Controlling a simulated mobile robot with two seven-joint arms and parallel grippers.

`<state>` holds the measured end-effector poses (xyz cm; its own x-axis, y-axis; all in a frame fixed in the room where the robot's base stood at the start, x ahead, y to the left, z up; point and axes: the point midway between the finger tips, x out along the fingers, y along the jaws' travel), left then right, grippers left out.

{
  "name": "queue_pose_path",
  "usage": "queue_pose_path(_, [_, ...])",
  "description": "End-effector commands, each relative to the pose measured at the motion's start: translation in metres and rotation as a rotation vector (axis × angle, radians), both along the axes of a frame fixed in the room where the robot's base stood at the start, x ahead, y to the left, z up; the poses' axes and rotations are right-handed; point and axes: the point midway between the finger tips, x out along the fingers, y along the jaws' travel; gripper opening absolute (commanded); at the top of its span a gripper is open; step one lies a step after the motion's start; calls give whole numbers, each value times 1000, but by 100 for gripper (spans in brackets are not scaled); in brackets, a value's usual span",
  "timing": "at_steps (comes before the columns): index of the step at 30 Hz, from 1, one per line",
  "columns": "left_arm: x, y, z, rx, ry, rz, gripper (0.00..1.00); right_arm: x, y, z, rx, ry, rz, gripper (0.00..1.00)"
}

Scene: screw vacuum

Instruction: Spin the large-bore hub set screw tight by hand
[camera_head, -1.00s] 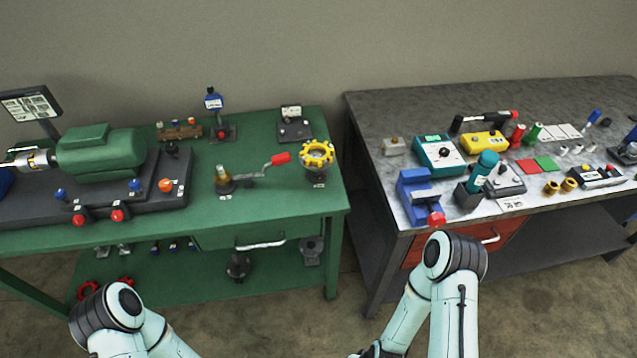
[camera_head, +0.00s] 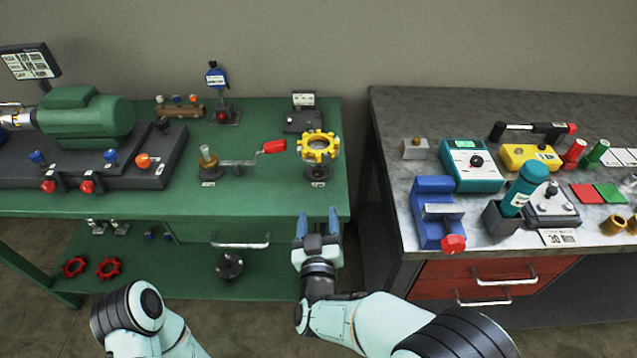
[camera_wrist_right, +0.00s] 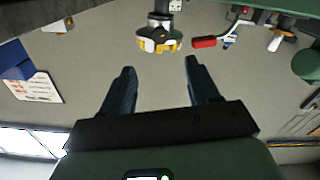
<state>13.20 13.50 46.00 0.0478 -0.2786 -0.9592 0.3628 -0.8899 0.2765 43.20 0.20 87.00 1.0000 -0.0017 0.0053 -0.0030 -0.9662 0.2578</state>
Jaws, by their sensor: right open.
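A silver shaft coupling (camera_head: 14,116), cut by the left edge in the head view, joins the green motor (camera_head: 88,118) on its dark base; its set screw is too small to tell. My right gripper (camera_head: 319,222) is open and empty, in front of the green bench's front edge and below the yellow handwheel (camera_head: 317,147). The right wrist view shows its two spread dark fingers (camera_wrist_right: 160,88) with nothing between them. The yellow handwheel (camera_wrist_right: 158,43) shows beyond them. My left gripper is out of view; only part of its arm shows at the lower left.
A crank with a red handle (camera_head: 270,147) stands beside the handwheel. Red, blue and orange knobs (camera_head: 143,160) line the motor base. The grey bench (camera_head: 400,100) at the right holds a blue vise (camera_head: 435,210) and several tools. A gap separates the benches.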

Motion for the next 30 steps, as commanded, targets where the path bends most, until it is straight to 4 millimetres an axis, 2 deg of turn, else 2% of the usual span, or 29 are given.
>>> queue_pose_path(15, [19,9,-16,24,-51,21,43,101,-1,-3,-2,3,0,60])
queue_pose_path(21, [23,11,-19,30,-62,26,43,120,0,-2,-2,6,2,60])
queue_pose_path(30, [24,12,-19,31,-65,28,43,124,-1,-1,-1,5,2,60])
